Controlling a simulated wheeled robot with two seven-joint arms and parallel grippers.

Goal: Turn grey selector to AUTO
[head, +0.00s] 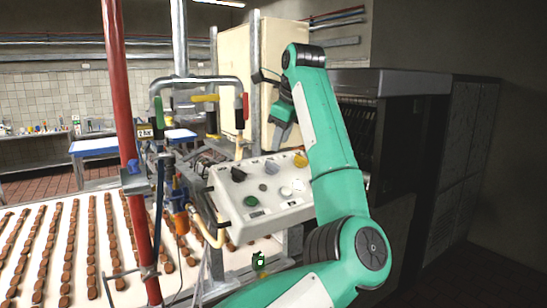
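The grey selector (272,167) is a round knob in the top row of a light control box (228,205). A black knob (238,174) is to its left and a yellow knob (300,159) to its right. The selector's pointer direction and any AUTO label are too small to read. My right gripper is out of view.
Below the knobs are a grey button (262,187), a pale round part (298,185) and a green button (251,201). A red post (124,110) and pipework stand left of the box. A conveyor (88,245) carries rows of brown bars. A dark machine stands at right.

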